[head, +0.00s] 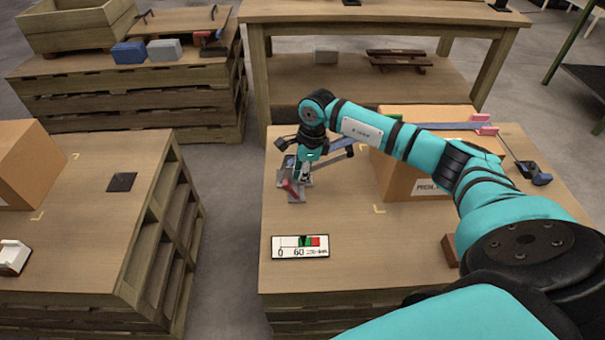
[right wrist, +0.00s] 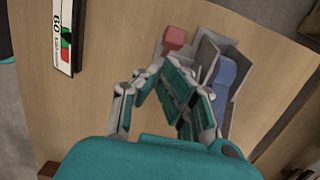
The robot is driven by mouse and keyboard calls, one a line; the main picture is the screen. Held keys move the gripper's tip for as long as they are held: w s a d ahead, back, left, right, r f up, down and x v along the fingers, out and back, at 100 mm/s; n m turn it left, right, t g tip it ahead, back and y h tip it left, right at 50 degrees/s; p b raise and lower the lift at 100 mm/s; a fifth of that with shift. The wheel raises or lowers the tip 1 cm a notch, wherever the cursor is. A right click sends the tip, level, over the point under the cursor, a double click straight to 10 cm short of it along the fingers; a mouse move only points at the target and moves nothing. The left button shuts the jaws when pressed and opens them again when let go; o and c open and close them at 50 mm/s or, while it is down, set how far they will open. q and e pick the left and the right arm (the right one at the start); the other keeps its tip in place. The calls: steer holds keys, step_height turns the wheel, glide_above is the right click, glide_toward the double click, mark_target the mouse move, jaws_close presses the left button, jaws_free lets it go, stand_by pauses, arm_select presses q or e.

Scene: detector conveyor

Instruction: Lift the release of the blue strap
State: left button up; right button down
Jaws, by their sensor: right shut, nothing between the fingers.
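The blue strap (head: 335,159) runs from a grey metal buckle (head: 297,195) over a cardboard box (head: 400,185) on the right bench. The buckle carries a red-tipped lever (head: 290,186), which is the release as far as I can tell. In the right wrist view the red tip (right wrist: 174,38) stands beside the grey bracket (right wrist: 208,50), with blue strap (right wrist: 222,78) inside it. My right gripper (head: 305,174) is shut and empty, right at the buckle. In the wrist view its fingers (right wrist: 168,88) lie just short of the red tip; contact is unclear. My left gripper is out of view.
A gauge card (head: 300,247) with green and red zones lies in front of the buckle. Pink edge guards (head: 484,131) sit under the strap on the box. A dark-blue-handled part (head: 541,179) lies at the right. The left bench (head: 90,240) is mostly clear.

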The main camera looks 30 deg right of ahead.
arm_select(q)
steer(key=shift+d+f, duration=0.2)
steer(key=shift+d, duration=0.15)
arm_select(e)
steer(key=shift+r, duration=0.1)
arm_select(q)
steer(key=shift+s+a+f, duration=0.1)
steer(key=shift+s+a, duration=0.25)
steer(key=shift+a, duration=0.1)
arm_select(e)
step_height(320, 180, up, 8)
steer(key=d, duration=0.1)
steer(key=shift+s, duration=0.3)
